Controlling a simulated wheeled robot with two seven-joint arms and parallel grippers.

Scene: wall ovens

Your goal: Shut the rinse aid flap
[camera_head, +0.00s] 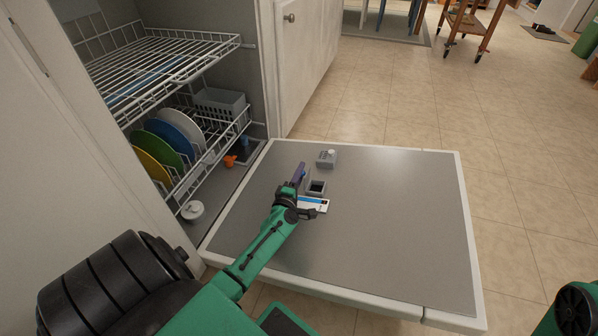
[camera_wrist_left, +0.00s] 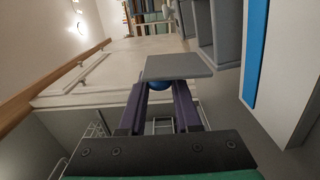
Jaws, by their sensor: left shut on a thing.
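The open dishwasher door (camera_head: 400,215) lies flat, and a small grey dispenser box with a dark open compartment (camera_head: 317,187) sits on it. My left gripper (camera_head: 299,172) is low over the door, just left of that compartment. In the left wrist view, its purple fingers (camera_wrist_left: 160,92) are closed around a blue knob (camera_wrist_left: 160,85) on a flat grey plate, which looks like the rinse aid flap (camera_wrist_left: 178,66). The flap is hard to make out in the head view, behind the fingers. The compartment's grey walls (camera_wrist_left: 205,28) stand right of the flap.
A grey block with a white knob (camera_head: 327,158) stands farther back on the door. A white-and-blue piece (camera_head: 313,204) lies by the compartment. The lower rack (camera_head: 215,150) holds plates, left of the door. The door's right side is clear.

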